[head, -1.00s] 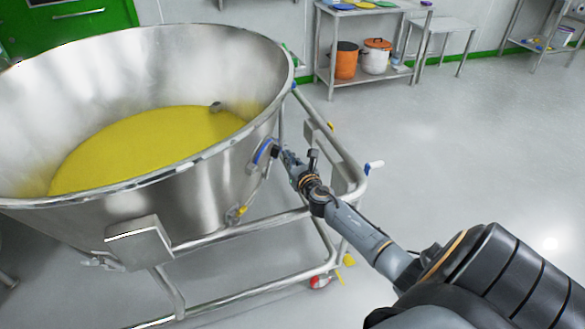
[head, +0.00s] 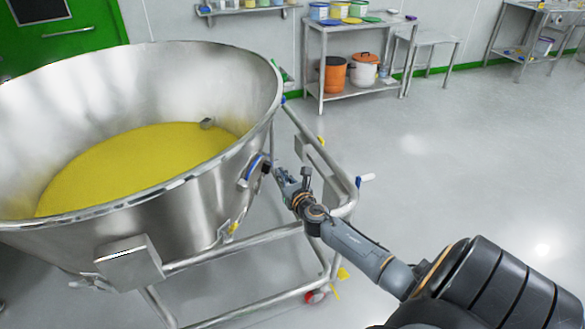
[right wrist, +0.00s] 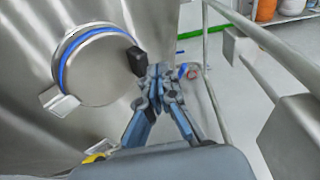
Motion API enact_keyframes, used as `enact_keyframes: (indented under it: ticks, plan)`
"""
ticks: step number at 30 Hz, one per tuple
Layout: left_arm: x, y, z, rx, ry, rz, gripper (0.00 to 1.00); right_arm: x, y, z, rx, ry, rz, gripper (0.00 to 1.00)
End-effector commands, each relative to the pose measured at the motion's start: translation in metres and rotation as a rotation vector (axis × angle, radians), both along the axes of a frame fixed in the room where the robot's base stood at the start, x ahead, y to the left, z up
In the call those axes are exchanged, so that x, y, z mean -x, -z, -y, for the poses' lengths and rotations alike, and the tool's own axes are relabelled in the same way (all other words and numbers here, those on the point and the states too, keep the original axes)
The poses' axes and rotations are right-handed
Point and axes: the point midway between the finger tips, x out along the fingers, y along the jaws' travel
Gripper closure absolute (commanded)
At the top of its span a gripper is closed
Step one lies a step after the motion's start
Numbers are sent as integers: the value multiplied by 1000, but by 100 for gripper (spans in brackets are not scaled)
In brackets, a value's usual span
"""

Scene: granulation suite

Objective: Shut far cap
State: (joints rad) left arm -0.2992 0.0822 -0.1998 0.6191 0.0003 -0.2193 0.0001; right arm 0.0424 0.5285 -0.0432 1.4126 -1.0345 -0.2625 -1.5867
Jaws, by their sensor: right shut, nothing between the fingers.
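The far cap (head: 254,170) is on the right side of the large steel vessel (head: 210,205). In the right wrist view the cap (right wrist: 100,72) is a round steel disc with a blue ring along its upper left edge and a black knob (right wrist: 137,60) at its right edge. A steel bracket (right wrist: 60,101) sits at its lower left. My right gripper (right wrist: 155,76) is shut and empty, just right of and below the knob. In the head view my right gripper (head: 279,172) is right of the cap. My left gripper is not in view.
The vessel holds yellow powder (head: 130,165). A shelf table (head: 312,60) with an orange bucket (head: 333,75) stands at the back. The floor to the right is clear.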

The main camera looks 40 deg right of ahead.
Motion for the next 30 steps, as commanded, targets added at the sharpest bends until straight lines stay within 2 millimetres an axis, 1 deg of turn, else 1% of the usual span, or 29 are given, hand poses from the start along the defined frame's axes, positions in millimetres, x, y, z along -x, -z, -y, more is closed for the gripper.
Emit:
enact_keyframes:
  ticks: [1, 6, 9, 13, 18, 26, 28, 30]
  plan:
    - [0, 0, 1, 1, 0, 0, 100, 10, 0, -4, 1, -5, -4, 100]
    - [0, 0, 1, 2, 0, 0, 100, 42, -4, -14, 1, -4, -3, 100]
    - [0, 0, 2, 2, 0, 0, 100, 60, -6, -19, 0, -4, -3, 100]
    - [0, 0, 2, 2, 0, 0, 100, 77, -8, -25, -1, -2, -3, 100]
    - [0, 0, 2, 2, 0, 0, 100, 89, -10, -29, -1, -2, -1, 100]
    - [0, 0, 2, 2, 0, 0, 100, 92, -11, -29, -2, -1, 0, 100]
    - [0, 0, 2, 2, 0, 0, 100, 94, -10, -31, -27, 9, 5, 100]
    - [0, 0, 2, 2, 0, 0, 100, 99, -9, -35, -118, 43, 23, 100]
